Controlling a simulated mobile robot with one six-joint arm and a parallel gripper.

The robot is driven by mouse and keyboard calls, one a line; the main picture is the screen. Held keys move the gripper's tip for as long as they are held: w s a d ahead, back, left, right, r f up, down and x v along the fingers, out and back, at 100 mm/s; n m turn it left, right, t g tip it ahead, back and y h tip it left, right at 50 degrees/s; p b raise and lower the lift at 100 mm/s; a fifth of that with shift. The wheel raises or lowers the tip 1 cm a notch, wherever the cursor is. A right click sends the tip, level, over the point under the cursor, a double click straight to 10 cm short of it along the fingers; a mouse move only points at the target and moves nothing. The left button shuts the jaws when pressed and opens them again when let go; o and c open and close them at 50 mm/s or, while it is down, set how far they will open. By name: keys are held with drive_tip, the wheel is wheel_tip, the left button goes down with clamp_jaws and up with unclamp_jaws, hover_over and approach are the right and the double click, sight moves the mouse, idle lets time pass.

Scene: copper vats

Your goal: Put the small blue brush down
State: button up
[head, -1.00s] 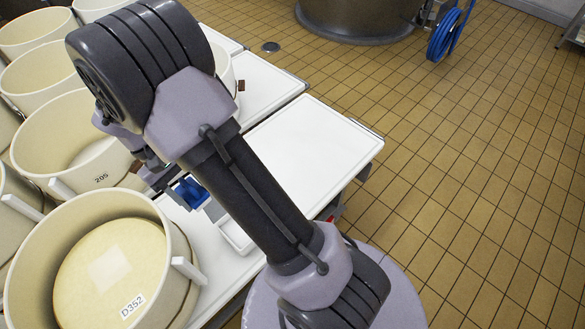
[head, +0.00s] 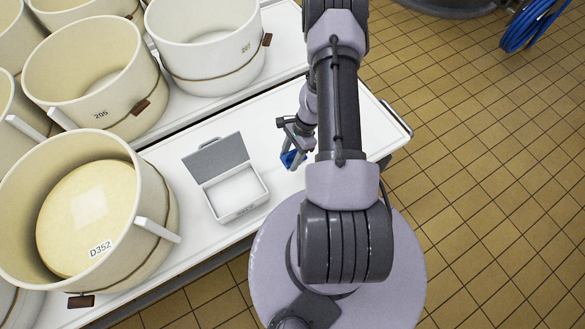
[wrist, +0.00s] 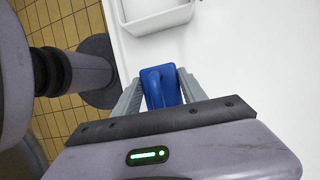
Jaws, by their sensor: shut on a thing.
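The small blue brush (head: 292,158) is held in my gripper (head: 291,150), over the white table (head: 368,115). In the wrist view the blue brush (wrist: 160,88) sits between the two grey fingers of my gripper (wrist: 158,84), which are shut on it. White table surface (wrist: 240,60) shows beyond it. I cannot tell whether the brush touches the table. My arm hides part of the table to the right of the gripper.
An open box (head: 235,193) with a grey lid stands on the table left of the gripper. A cream vat marked D352 (head: 150,225) and several other vats (head: 95,75) stand further left. Bare white table lies around the gripper. A blue hose (head: 530,28) hangs at the far right.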

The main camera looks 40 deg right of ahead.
wheel_tip(320, 180, down, 8)
drive_tip(key=b, duration=0.2)
drive_tip(key=shift+w+r+b, duration=0.1)
drive_tip(key=shift+b, duration=0.3)
drive_tip(key=shift+r, duration=0.15)
drive_tip(key=o, duration=1.2)
